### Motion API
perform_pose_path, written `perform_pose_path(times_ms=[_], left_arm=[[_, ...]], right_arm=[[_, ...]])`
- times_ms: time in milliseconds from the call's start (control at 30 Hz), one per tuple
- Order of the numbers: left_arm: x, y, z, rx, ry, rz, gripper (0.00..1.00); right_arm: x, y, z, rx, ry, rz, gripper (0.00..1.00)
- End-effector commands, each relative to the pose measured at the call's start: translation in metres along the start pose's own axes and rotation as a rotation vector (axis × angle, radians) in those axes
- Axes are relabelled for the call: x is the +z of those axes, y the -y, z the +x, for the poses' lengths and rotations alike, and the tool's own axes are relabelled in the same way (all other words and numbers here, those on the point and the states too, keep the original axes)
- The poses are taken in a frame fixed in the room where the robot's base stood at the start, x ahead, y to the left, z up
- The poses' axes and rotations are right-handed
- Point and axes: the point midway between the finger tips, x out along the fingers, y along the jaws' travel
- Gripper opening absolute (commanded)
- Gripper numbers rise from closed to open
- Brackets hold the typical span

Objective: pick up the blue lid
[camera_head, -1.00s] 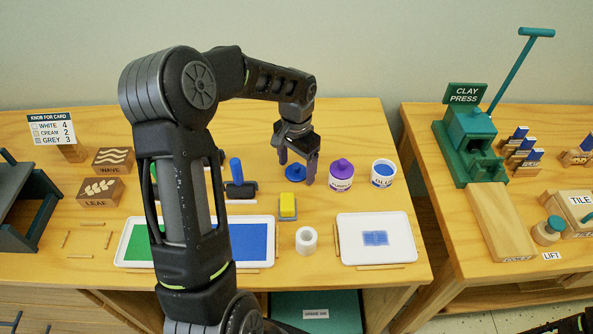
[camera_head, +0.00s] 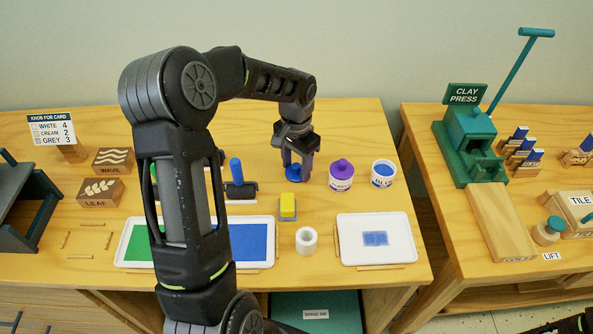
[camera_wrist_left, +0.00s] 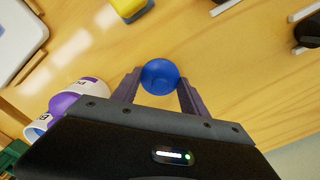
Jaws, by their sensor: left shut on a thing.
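The blue lid (camera_head: 293,174) is a small round blue disc with a knob, at the back middle of the left table. My left gripper (camera_head: 297,172) points down over it and is shut on it, with a finger at each side. In the left wrist view the lid (camera_wrist_left: 160,76) sits between the two fingertips of the gripper (camera_wrist_left: 158,84). I cannot tell whether it is still touching the table. The open blue jar (camera_head: 382,174) stands to the right, beyond the purple-lidded jar.
A purple-lidded jar (camera_head: 341,175) stands close to the right of my left gripper. A yellow sponge block (camera_head: 288,205) is in front, and a brayer with a blue handle (camera_head: 237,180) is to the left.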

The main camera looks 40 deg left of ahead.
Motion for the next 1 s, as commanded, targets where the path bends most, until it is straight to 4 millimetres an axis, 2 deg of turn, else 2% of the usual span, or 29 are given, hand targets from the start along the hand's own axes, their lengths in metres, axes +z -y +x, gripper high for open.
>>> perform_pose_path(times_ms=[267,367,700,833,1000], left_arm=[[0.0,0.0,-0.007,-0.001,-0.001,0.0,0.14],[-0.001,0.0,-0.019,-0.002,-0.003,0.0,0.14],[-0.001,0.001,-0.083,-0.002,-0.003,-0.001,0.14],[-0.001,0.0,-0.097,-0.001,-0.002,0.001,0.14],[0.0,0.0,-0.101,0.0,0.0,0.0,0.14]], right_arm=[[0.0,0.0,0.001,0.0,0.0,0.0,0.73],[0.0,-0.001,0.002,0.0,0.0,0.0,0.73],[0.0,-0.003,0.006,0.0,0.0,0.0,0.73],[0.0,-0.003,0.007,0.0,-0.001,0.0,0.73],[0.0,-0.003,0.007,0.0,-0.001,0.0,0.73]])
